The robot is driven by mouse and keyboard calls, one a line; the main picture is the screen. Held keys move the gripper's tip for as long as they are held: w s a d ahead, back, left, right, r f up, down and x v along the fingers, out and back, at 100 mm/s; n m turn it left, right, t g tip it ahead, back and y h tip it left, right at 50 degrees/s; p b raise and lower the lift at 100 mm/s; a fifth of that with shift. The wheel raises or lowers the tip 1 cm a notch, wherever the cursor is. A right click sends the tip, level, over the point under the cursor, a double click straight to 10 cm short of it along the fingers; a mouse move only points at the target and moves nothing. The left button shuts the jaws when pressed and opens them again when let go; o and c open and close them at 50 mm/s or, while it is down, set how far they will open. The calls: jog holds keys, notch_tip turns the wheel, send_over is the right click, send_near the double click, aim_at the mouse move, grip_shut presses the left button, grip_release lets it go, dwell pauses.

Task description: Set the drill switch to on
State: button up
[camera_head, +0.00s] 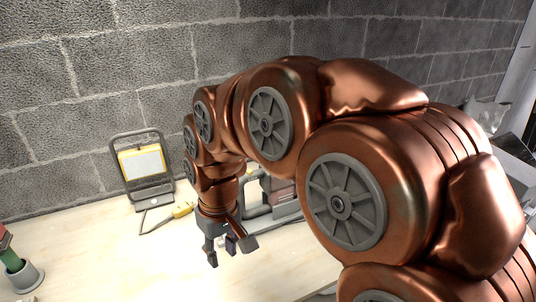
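My gripper (230,249) hangs from the copper-coloured arm over the pale table, fingers pointing down and spread apart. I see nothing held between them. A grey machine-like object (286,206) stands on the table just behind and right of my gripper. My arm hides much of it, and I cannot tell for sure that it is the drill. No drill switch can be made out, so its setting does not show.
A work light (143,163) with a yellow-edged panel stands by the block wall. A yellow object (183,209) with a dark cable lies in front of it. A grey cup (21,281) with a green-handled item is at the left edge. The table's front left is clear.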

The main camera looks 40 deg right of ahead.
jog(key=w+d+r+m+t+p, duration=0.1)
jog(key=w+d+r, duration=0.1)
jog(key=w+d, duration=0.45)
jog(key=w+d+r+t+p, duration=0.1)
jog(key=w+d+r, duration=0.2)
jog(key=w+d, duration=0.35)
jog(key=w+d+r+m+t+h+p, duration=0.1)
jog(key=d+r+m+t+h+p, duration=0.1)
jog(key=d, duration=1.7)
jog(key=shift+a+p+x, duration=0.2)
jog(key=shift+p+x, duration=0.95)
jog(key=shift+x, duration=2.8)
jog(key=shift+c, duration=0.2)
grip_shut()
